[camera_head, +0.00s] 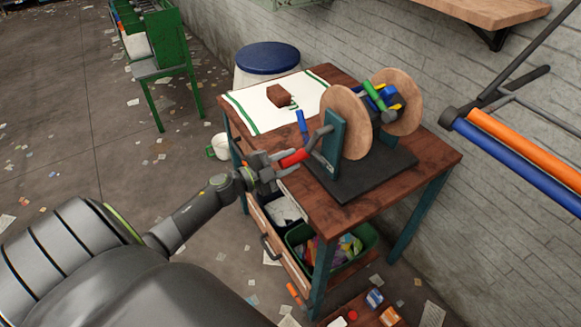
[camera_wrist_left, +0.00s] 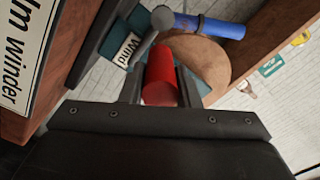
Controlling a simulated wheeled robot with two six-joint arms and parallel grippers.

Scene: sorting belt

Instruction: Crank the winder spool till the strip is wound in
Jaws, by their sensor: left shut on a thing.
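The winder spool (camera_head: 347,121) has two round wooden discs and stands on a dark base (camera_head: 372,172) on the table, held by a teal upright (camera_head: 332,140). Colored pieces, green, blue and yellow, show between the discs. A crank with a red handle (camera_head: 294,158) sticks out on the near left side. My left gripper (camera_head: 279,162) is shut on the red handle, which also shows between the fingers in the left wrist view (camera_wrist_left: 161,76). A blue piece (camera_head: 301,121) stands near the crank; in the wrist view a blue cylinder (camera_wrist_left: 210,25) lies beyond the handle. My right gripper is not seen.
The wooden table (camera_head: 430,160) has a white sheet with green edges (camera_head: 250,104) and a brown block (camera_head: 279,95). A green bin (camera_head: 364,236) is under it. A blue-topped stool (camera_head: 267,57) stands behind. Orange and blue bars (camera_head: 520,135) show at right.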

